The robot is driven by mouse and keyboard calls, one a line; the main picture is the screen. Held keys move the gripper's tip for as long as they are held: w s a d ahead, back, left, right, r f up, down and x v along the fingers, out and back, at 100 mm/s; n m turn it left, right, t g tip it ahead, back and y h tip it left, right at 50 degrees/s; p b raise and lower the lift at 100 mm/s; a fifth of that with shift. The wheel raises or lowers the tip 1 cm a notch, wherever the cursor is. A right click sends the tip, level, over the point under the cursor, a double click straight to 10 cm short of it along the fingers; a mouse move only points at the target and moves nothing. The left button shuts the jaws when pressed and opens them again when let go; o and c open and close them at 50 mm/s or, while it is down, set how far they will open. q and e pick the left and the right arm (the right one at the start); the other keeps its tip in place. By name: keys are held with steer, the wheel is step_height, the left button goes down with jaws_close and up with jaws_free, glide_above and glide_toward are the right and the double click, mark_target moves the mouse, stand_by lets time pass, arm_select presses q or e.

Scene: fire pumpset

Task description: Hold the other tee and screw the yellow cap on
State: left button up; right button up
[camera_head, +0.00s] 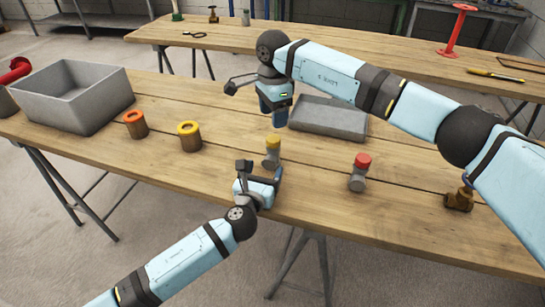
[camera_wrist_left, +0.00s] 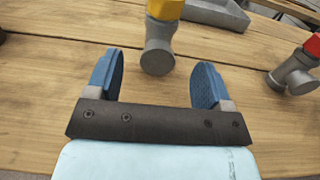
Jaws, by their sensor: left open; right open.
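A grey tee (camera_head: 272,160) stands near the front edge of the table with a yellow cap (camera_head: 273,142) on its top. A second grey tee (camera_head: 357,184) with a red cap (camera_head: 362,160) stands to its right. My left gripper (camera_head: 262,170) is open in front of the yellow-capped tee. In the left wrist view, the tee's round grey end (camera_wrist_left: 158,58) lies between the open fingertips, with a gap on each side, and the yellow cap (camera_wrist_left: 165,9) is cut by the top edge. My right gripper (camera_head: 255,103) is open and empty above the table, behind that tee.
Two brown cylinders, one orange-topped (camera_head: 135,124) and one yellow-topped (camera_head: 189,136), stand left. A grey bin (camera_head: 75,95) is at the far left. A brass valve (camera_head: 459,199) stands right. Another table (camera_head: 390,58) is behind.

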mark_target(271, 156)
arm_select(q)
steer(key=x, duration=0.7)
steer(key=shift+w+d, duration=0.1)
steer(key=shift+w, duration=0.05)
jaws_close()
arm_select(e)
steer(key=m, duration=0.9)
